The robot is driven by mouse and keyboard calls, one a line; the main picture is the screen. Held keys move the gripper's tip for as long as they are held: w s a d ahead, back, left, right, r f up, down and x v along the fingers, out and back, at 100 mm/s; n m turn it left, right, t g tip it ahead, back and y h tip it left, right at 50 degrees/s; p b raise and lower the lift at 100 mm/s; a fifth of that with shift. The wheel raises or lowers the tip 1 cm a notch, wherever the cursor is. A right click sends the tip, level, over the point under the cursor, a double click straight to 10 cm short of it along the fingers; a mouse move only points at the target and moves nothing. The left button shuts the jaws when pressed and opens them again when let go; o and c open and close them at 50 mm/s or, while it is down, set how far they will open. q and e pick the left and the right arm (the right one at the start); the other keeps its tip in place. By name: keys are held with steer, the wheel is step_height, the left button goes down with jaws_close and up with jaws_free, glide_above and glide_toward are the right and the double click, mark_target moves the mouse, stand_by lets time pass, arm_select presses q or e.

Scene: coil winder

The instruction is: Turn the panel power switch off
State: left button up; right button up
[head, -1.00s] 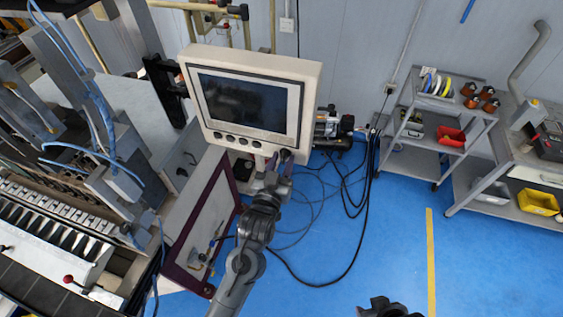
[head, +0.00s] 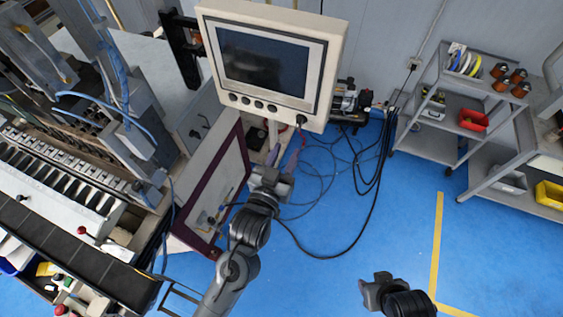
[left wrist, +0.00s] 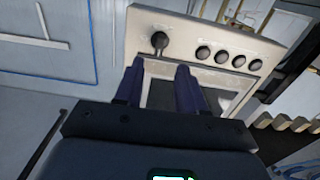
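The cream control panel (head: 330,70) has a dark screen (head: 265,62) and a row of dark round buttons (head: 246,100) under it. The black power switch knob (head: 302,120) sits at the panel's lower right corner. In the left wrist view the panel appears upside down, with the knob (left wrist: 160,41) just beyond my fingertips. My left gripper (head: 298,146) is just below the knob in the head view. In the left wrist view its two fingers (left wrist: 158,68) are spread and empty, apart from the knob. My right gripper (head: 366,286) is low over the floor; its fingers are unclear.
An open cabinet door (head: 212,190) with a dark red edge stands left of my left arm. Black cables (head: 375,190) lie on the blue floor. A grey shelf cart (head: 440,145) stands at the right. The winder machine (head: 60,175) fills the left side.

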arm_select(q)
steer(key=shift+v, duration=0.95)
steer(key=s+a+f+g+y+p, duration=0.2)
steer(key=s+a+f+g+p, duration=0.2)
steer(key=s+a, duration=0.5)
steer(key=s+a+f+n+g+y+p, duration=0.1)
steer(key=s+a+f+g+y+p, duration=0.2)
steer(key=s+a+g, duration=0.6)
steer(key=shift+s+a+f+g+p, duration=0.3)
steer(key=shift+s+a+f+p, duration=0.35)
steer(key=shift+s, duration=2.2)
steer(key=shift+d+r, duration=0.1)
steer(key=shift+d, duration=0.1)
